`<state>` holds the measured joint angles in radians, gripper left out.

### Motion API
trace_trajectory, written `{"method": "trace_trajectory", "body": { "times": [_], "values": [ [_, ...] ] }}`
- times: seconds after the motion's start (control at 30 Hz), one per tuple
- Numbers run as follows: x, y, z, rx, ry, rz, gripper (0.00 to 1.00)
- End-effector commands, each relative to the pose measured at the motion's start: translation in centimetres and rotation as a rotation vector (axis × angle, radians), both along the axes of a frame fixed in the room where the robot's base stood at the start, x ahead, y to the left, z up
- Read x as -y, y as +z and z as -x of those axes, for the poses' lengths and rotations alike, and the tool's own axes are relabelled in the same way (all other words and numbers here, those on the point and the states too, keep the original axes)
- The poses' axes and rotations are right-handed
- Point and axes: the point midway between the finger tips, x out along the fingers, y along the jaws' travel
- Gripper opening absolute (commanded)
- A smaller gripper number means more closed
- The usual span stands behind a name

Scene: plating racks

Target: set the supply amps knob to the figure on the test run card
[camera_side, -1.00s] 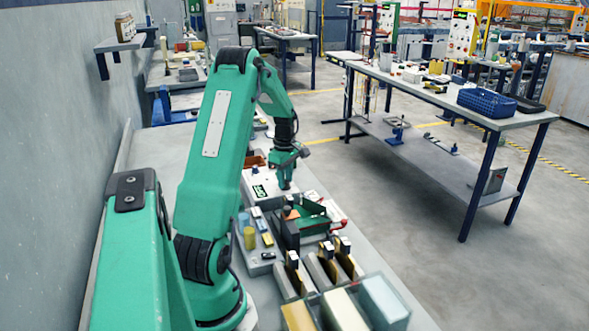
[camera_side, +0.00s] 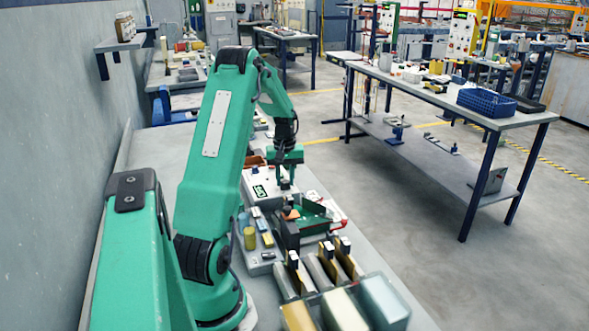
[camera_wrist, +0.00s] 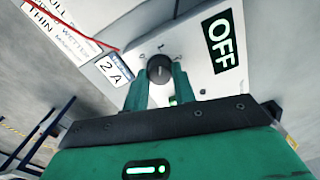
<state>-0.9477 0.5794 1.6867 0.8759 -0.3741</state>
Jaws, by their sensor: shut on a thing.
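My gripper (camera_wrist: 160,84) is shut on a dark round knob (camera_wrist: 160,66) on the pale face of the supply, its two green fingers on either side. The face has a lit sign reading OFF (camera_wrist: 222,42). A white card (camera_wrist: 115,69) beside the knob reads "2 A" below a small blue strip whose words are too small to read. The knob's pointer setting is unclear. In the side view, my gripper (camera_side: 286,182) is down at the supply (camera_side: 268,201), and the knob is hidden there.
A larger white card (camera_wrist: 60,30) with partly cut-off text and a red wire (camera_wrist: 70,30) lie near the supply. In the side view, a green tray (camera_side: 312,220) and several upright plates in racks (camera_side: 325,266) stand nearer the camera.

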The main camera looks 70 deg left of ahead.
Motion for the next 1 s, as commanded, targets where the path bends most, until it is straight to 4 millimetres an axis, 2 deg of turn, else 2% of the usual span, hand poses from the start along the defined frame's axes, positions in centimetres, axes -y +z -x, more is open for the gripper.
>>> {"method": "trace_trajectory", "body": {
  "times": [0.7,1.0],
  "values": [
    [-0.04,0.14,-0.01,0.001,-0.679,-0.002,0.04],
    [-0.05,0.15,-0.02,0.001,-0.92,-0.002,0.04]
  ]
}}
